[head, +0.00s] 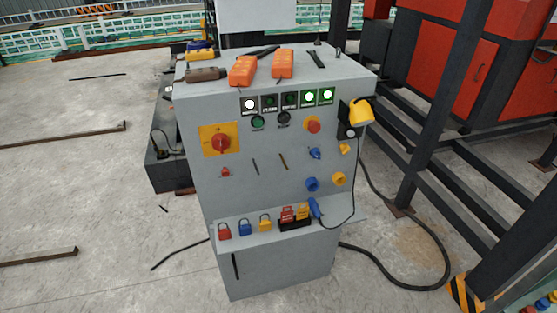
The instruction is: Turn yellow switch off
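A grey control cabinet (235,190) stands in the middle of the head view. On the left of its front is a square yellow switch plate (207,130) with a red rotary knob (221,142). The knob's exact angle is too small to read. Small yellow fittings, one upper (345,149) and one lower (339,178), are at the right; I cannot tell whether either is a switch. Neither of my grippers is in view.
Indicators line the top of the panel; a white one (250,104) and two green ones are lit. Orange handsets (243,70) lie on top. Padlocks (245,229) sit on the lower ledge. A black cable (400,285) and dark steel posts stand right. Floor in front is mostly clear.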

